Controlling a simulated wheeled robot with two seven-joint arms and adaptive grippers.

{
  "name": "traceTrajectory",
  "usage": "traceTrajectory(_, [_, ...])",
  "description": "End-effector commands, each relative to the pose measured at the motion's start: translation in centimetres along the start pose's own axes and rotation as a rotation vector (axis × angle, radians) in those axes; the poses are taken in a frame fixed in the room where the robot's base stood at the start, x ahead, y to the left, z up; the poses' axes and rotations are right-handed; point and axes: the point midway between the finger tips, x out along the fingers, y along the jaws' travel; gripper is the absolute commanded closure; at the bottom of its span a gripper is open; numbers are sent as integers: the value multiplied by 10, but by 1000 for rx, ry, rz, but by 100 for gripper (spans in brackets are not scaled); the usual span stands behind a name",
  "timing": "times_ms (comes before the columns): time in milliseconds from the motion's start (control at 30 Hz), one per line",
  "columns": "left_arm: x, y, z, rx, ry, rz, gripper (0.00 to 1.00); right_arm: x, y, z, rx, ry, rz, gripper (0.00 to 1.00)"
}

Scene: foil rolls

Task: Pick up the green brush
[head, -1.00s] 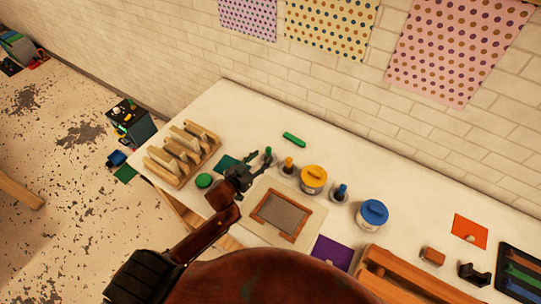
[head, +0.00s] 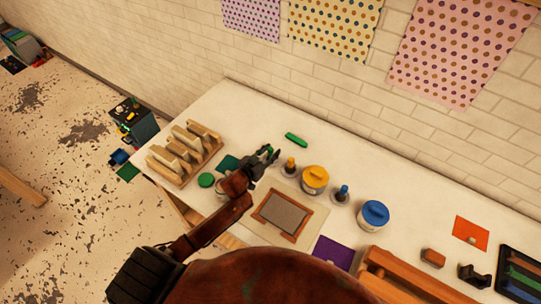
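The green brush (head: 269,149) is at the far side of the table, left of the orange-topped brush. Only a bit of its green shows, as my gripper covers most of it. My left gripper (head: 268,155) is right at the brush, with its fingertips around or beside the green part. The picture is too small to tell whether the fingers touch it or are closed on it. My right gripper is not in view.
An orange-topped brush (head: 290,165) and a yellow-lidded tub (head: 314,179) stand close to the right. A green bar (head: 296,139) lies behind. A wooden rack (head: 181,155) and green lid (head: 206,180) are to the left. A framed screen (head: 282,216) lies in front.

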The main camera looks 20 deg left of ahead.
Motion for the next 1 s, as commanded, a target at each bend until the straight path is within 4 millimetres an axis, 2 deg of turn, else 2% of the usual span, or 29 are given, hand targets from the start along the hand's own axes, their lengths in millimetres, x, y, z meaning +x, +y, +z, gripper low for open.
traceTrajectory(67, [0,0,0,0,0,0,76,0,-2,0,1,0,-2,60])
traceTrajectory(400, [0,0,0,0,0,0,100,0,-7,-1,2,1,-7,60])
traceTrajectory(767, [0,0,-2,1,1,0,100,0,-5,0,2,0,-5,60])
traceTrajectory(867, [-2,0,-6,1,2,0,100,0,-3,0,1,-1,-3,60])
traceTrajectory(1000, [-6,0,-22,2,5,1,100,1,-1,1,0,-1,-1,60])
